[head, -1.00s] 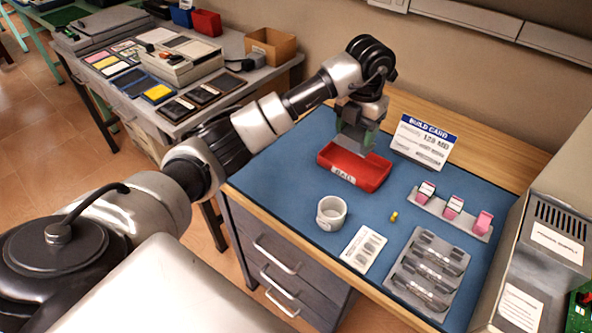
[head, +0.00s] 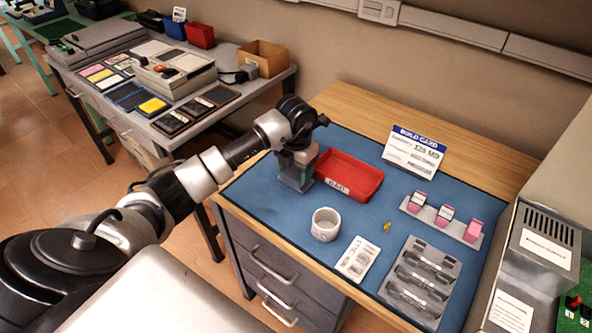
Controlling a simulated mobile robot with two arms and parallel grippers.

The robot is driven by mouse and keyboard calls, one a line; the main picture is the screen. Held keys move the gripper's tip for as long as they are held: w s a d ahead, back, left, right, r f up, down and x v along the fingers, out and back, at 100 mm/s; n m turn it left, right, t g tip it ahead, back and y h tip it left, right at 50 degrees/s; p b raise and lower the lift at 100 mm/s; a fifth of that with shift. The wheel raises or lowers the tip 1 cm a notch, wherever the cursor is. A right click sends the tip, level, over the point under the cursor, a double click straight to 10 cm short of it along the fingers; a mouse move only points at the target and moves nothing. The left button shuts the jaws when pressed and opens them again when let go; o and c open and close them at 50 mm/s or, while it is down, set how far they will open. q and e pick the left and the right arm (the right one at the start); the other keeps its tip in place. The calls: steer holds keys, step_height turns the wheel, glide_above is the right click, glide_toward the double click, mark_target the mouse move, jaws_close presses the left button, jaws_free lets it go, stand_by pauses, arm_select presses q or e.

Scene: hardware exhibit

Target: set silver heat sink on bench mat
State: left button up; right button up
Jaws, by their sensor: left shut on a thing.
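My left gripper (head: 296,184) points down over the far left part of the blue bench mat (head: 262,203), just left of the red tray. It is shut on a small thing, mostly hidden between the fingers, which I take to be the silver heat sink. It is low, close to the mat; I cannot tell whether the held thing touches it. No other heat sink shows on the mat. My right gripper is not in view.
The red tray (head: 340,187) stands beside the gripper. A white cup (head: 325,228), a white card (head: 358,259), a small yellow piece (head: 387,227), a grey tray (head: 440,262), pink-and-white blocks (head: 443,215) and a build card (head: 414,152) occupy the mat. The mat's left front is clear.

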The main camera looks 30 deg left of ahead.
mark_target(296, 171)
arm_select(q)
steer(key=shift+f, duration=0.55)
steer(key=shift+f, duration=0.15)
steer(key=o, duration=0.7)
steer(key=shift+o, duration=0.2)
step_height(296, 171, up, 12)
steer(key=b, duration=0.1)
